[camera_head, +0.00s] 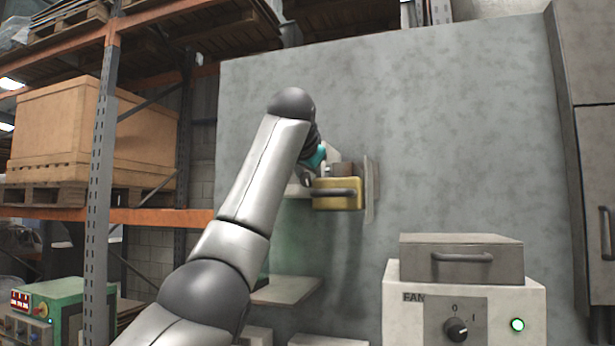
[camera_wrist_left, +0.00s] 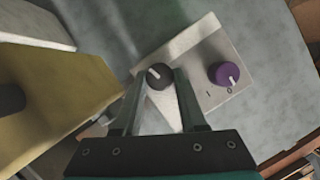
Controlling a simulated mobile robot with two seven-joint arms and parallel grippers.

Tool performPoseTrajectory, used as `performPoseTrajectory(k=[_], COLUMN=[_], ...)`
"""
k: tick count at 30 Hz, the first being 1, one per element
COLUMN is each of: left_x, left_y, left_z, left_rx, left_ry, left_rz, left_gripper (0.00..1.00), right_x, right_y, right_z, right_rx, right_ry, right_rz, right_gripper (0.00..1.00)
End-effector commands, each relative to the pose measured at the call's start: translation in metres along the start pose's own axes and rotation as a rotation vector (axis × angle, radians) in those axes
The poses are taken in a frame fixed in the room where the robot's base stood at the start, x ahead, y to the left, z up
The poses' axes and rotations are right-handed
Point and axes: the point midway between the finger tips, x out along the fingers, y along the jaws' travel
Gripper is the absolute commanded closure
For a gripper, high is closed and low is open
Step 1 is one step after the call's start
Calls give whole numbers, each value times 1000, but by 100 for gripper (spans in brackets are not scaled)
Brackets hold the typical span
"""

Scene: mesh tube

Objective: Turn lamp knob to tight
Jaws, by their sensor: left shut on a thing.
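In the left wrist view, a dark round knob (camera_wrist_left: 159,75) with a white pointer mark sits on a pale panel (camera_wrist_left: 205,97). My left gripper (camera_wrist_left: 160,84) is shut on this dark knob, one finger on each side. A purple knob (camera_wrist_left: 224,74) with a white pointer is on the same panel, to the right, with small marks below it. No lamp label is readable, so the frames do not name either knob. In the head view, my left arm reaches to the wall and hides most of the panel and both knobs. My right gripper is not in view.
A yellow box with a handle (camera_head: 338,195) hangs beside the gripper; its yellow side (camera_wrist_left: 58,105) fills the wrist view's left. A white FAN unit (camera_head: 405,325) with a dark knob (camera_head: 456,330) and lit green light (camera_head: 517,325) stands lower right. Grey wall (camera_head: 450,140) is bare.

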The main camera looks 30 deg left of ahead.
Motion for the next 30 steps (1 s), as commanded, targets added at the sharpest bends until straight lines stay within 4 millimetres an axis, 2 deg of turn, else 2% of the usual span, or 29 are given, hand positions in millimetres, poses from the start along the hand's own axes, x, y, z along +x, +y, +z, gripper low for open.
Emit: performPoseTrajectory(k=[2,3,10,25,30], left_x=[1,1,1,0,0], left_y=[1,1,1,2,1], left_z=[1,1,1,0,0], left_rx=[0,0,-1,-2,-70], left_ry=[-4,-4,-2,-1,-1], left_rz=[3,3,2,5,33], left_gripper=[100,57,31,29,29], right_x=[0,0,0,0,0], right_y=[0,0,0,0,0], right_z=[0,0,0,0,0], right_rx=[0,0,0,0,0], right_ry=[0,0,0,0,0], right_rz=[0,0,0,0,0], right_gripper=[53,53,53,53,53])
